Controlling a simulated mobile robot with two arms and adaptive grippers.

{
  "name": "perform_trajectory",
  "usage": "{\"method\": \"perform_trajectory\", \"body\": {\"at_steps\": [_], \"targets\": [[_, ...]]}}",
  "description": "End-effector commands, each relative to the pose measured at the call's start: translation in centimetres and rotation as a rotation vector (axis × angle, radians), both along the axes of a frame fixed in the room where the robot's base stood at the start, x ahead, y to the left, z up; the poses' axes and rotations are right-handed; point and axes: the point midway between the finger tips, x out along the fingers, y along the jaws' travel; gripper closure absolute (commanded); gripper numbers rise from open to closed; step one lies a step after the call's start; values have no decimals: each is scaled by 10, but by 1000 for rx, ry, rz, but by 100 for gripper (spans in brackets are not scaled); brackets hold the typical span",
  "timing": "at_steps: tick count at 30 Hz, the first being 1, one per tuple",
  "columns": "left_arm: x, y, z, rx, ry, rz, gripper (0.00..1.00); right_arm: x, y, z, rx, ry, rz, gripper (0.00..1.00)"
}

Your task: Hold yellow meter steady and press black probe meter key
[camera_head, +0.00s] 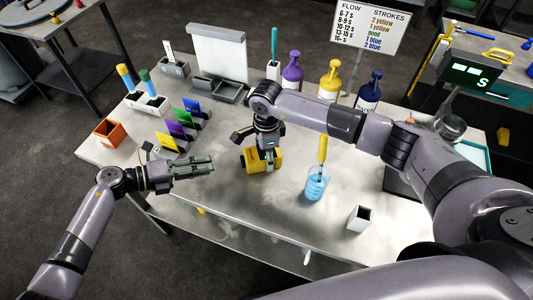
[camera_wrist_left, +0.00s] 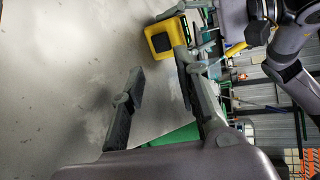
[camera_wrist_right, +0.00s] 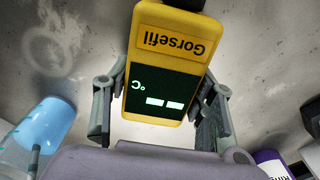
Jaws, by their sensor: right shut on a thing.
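The yellow meter (camera_head: 265,160) stands on the table near its middle. In the right wrist view the meter (camera_wrist_right: 168,35) shows a dark screen with °C and two dashes, and an upside-down "Gorsefil" label. My right gripper (camera_head: 262,150) is shut on the meter from above, one finger on each side. My left gripper (camera_head: 208,165) is open and empty, to the left of the meter and apart from it. In the left wrist view the meter (camera_wrist_left: 163,42) shows beyond the open fingertips (camera_wrist_left: 160,62).
A beaker of blue liquid (camera_head: 316,186) with a yellow-handled tool stands right of the meter. A white open container (camera_head: 360,218) is near the front edge. Coloured cards (camera_head: 180,128) in holders stand behind my left gripper. Purple, yellow and blue bottles (camera_head: 329,80) stand at the back.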

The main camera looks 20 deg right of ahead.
Motion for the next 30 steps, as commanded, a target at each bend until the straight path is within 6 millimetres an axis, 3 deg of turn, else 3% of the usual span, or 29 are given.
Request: {"method": "perform_trajectory", "body": {"at_steps": [12,30], "targets": [[0,0,0,0,0,0,100,0,0,0,0,0,0,83],[0,0,0,0,0,0,100,0,0,0,0,0,0,83]]}}
